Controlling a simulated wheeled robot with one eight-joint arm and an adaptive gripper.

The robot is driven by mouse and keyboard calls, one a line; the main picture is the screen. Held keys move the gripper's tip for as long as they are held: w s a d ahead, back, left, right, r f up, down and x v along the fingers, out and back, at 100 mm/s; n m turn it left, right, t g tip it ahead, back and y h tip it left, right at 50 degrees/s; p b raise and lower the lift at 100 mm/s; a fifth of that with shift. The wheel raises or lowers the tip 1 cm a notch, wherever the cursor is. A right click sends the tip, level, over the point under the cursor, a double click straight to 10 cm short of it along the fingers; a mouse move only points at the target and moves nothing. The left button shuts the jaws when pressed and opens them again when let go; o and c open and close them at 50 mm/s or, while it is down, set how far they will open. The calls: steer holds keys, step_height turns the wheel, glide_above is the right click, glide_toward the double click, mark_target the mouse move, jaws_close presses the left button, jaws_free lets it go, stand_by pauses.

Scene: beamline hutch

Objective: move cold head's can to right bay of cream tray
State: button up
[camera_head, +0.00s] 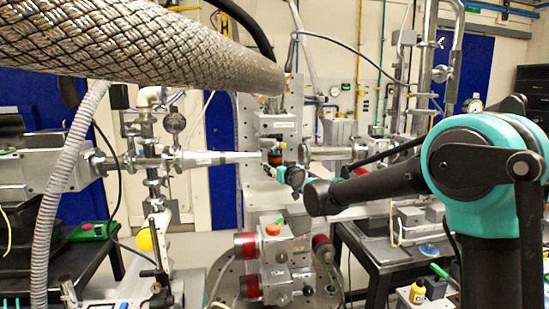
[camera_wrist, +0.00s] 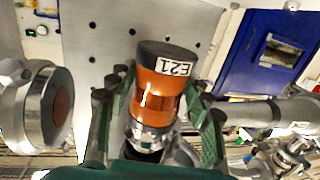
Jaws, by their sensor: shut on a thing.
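The can (camera_wrist: 160,88) is an orange cylinder with a black top and a white label reading E21, which appears upside down in the wrist view. My gripper (camera_wrist: 158,100) is shut on it, with a green finger on either side. A silver metal part, likely the cold head (camera_wrist: 148,136), shows at the can's lower end; I cannot tell whether the can still touches it. In the head view the can (camera_head: 276,157) is small, beside the steel block at the centre, with my gripper (camera_head: 284,171) at it.
A metal cone and pipe (camera_head: 215,158) lie left of the can, and another pipe (camera_head: 330,153) lies right. A round metal flange (camera_wrist: 40,105) is close by in the wrist view. A braided hose (camera_head: 150,40) crosses the upper left. A dark bench (camera_head: 375,265) stands lower right.

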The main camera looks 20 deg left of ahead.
steer(key=shift+f, duration=0.25)
steer(key=shift+f, duration=0.35)
steer(key=shift+f, duration=0.3)
